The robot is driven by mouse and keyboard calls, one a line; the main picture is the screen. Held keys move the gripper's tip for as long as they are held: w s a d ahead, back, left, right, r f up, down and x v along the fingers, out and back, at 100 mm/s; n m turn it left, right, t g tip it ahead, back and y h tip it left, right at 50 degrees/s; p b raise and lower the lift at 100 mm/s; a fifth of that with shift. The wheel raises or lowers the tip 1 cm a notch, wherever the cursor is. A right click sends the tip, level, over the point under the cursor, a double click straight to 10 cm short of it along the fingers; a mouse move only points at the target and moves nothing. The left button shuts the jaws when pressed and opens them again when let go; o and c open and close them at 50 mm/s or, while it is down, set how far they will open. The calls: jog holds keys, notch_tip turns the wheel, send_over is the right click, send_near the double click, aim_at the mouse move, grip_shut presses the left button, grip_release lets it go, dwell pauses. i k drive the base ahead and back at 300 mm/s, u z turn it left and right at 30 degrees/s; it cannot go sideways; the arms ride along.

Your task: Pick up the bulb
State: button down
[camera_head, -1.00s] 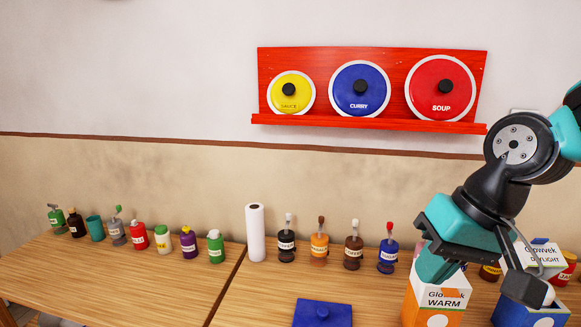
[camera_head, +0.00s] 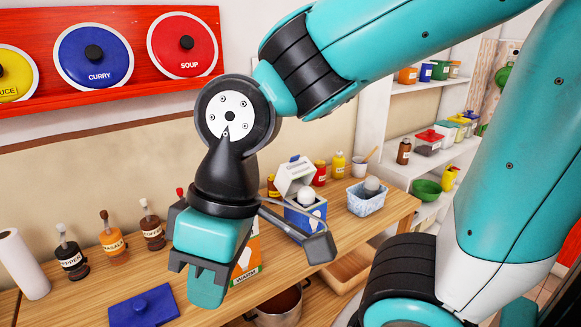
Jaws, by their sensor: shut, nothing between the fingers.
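A white round bulb (camera_head: 306,195) shows at the opening of a blue and white Glowvek box (camera_head: 308,214) on the wooden counter. The box's white flap (camera_head: 296,174) stands up behind it. An orange and white box marked WARM (camera_head: 246,262) stands to the left, partly hidden behind my gripper; its top is hidden, so I cannot see whether it holds a bulb. My gripper (camera_head: 207,290) hangs pointing down, left of and in front of the bulb in the picture. Its fingers are shut with nothing between them, apart from the bulb.
Bottles (camera_head: 111,240) and a paper roll (camera_head: 22,264) stand left. A speckled basket (camera_head: 369,198) with a grey rounded thing is right of the bulb. A pot (camera_head: 281,308) is below the counter edge. Shelves (camera_head: 440,150) stand right.

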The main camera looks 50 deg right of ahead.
aim_at(306, 195)
jog(key=u, duration=2.1)
jog(key=i, duration=1.6)
jog(key=z, duration=3.65)
jog(key=i, duration=0.5)
jog(key=z, duration=0.15)
